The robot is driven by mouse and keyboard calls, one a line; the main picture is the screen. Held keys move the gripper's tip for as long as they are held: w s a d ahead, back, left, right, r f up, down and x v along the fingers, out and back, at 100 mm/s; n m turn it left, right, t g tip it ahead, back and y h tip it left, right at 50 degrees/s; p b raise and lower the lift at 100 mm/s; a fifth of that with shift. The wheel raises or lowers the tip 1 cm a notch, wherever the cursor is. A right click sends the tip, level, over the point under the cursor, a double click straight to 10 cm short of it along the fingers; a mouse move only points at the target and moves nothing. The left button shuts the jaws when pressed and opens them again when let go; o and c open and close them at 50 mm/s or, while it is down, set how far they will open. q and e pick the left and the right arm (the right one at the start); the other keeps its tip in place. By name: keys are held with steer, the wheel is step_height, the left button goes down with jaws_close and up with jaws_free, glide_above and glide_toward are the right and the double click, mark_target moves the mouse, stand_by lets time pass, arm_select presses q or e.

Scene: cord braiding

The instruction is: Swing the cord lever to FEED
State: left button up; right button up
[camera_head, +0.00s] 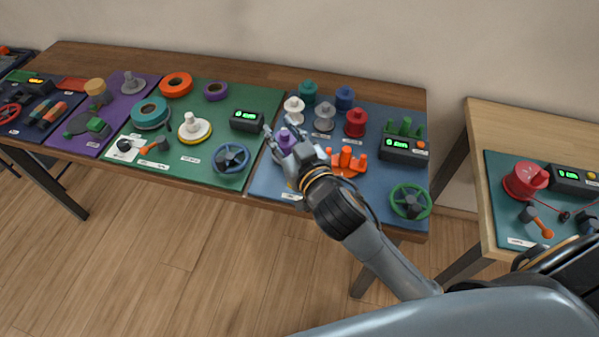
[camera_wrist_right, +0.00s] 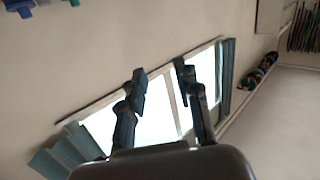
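Two orange-handled levers show in the head view, and their labels are too small to read, so I cannot tell which is the cord lever. One lever (camera_head: 541,224) is on the teal board at the right, near a red spool (camera_head: 526,178) with a red cord. The other lever (camera_head: 155,146) is on the green board, left of my arm. My right gripper (camera_head: 279,131) is over the left part of the blue board, beside a purple peg-like part, apart from both levers. In the right wrist view it (camera_wrist_right: 161,80) is open and empty. My left gripper is not in view.
The blue board (camera_head: 268,186) also holds several spools, an orange pronged part (camera_head: 346,162) and a green handwheel (camera_head: 410,202). A black box with a green display (camera_head: 570,178) stands by the red spool. A gap separates the long table from the right table (camera_head: 520,123).

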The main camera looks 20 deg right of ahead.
steer(key=a+r+n+y, duration=1)
steer(key=a+r+y, duration=0.3)
steer(key=r, duration=0.1)
steer(key=s+a+f+n+g+y, duration=0.2)
steer(key=s+a+n+g+y, duration=0.3)
steer(key=s+a+n+g, duration=0.6)
steer(key=w+d+f+n+g+h, duration=0.2)
steer(key=d+f+g+h, duration=0.2)
steer(key=f+h, duration=0.15)
steer(key=w+d+f+n+g+h, duration=0.2)
steer(key=d+f+g+h, duration=0.15)
steer(key=f, duration=0.35)
steer(key=w+d+f+m+t+h, duration=0.15)
steer(key=w+d+h, duration=0.3)
steer(key=d, duration=0.55)
steer(key=w+d+f+m+t+h, duration=0.1)
steer(key=w+d+m+h, duration=0.2)
steer(key=d+h, duration=0.55)
steer(key=f+p, duration=0.1)
steer(key=f, duration=0.3)
steer(key=d+f+y, duration=0.1)
steer(key=f, duration=0.4)
steer(key=d+f+y+p, duration=0.1)
steer(key=f, duration=0.4)
steer(key=shift+w+p, duration=0.2)
steer(key=shift+p, duration=0.1)
